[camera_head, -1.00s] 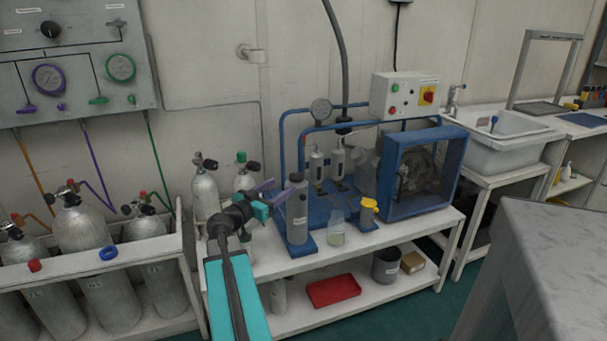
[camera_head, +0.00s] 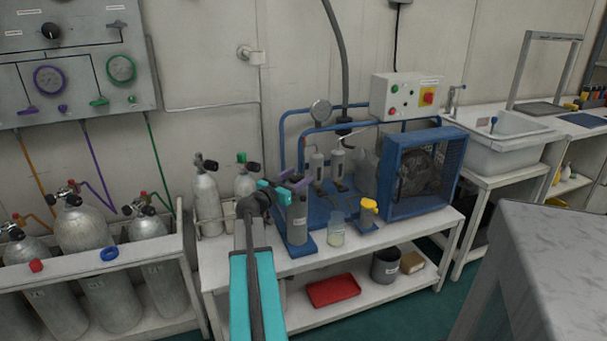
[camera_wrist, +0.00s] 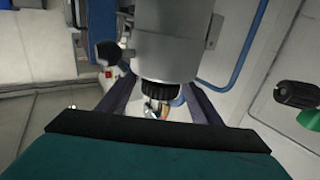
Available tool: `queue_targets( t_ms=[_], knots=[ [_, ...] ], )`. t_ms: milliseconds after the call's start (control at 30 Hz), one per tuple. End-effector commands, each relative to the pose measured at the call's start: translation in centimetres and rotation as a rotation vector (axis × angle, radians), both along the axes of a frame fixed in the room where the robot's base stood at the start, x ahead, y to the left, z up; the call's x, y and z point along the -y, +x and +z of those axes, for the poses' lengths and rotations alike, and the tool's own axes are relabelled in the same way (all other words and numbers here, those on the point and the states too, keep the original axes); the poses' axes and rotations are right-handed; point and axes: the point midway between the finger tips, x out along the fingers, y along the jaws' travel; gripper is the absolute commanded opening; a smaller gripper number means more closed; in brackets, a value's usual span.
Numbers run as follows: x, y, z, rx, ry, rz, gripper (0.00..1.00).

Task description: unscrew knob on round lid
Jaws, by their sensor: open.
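A grey upright cylinder (camera_head: 297,222) stands on a blue base on the bench. In the wrist view its round grey lid (camera_wrist: 165,55) fills the top middle, with a black ribbed knob (camera_wrist: 161,92) on it. My gripper (camera_head: 294,183) is at the top of the cylinder and hides the knob in the head view. In the wrist view my gripper (camera_wrist: 160,88) is open, with one dark finger on each side of the knob. No finger clearly touches the knob.
A clear jar (camera_head: 337,232) and a yellow-topped item (camera_head: 368,212) stand close right of the cylinder. Grey bottles with valves (camera_head: 207,200) stand close left. Blue pipework (camera_head: 283,140) rises behind, and a blue caged fan (camera_head: 415,175) is further right.

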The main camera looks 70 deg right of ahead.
Motion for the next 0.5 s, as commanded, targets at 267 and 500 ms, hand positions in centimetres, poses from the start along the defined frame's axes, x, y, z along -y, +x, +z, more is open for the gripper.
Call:
queue_targets(
  t_ms=[267,500],
  knots=[
    [2.7,-0.8,0.0,0.000,0.000,-0.001,0.59],
    [3.2,-1.1,0.0,0.000,0.000,-0.002,0.59]
  ],
)
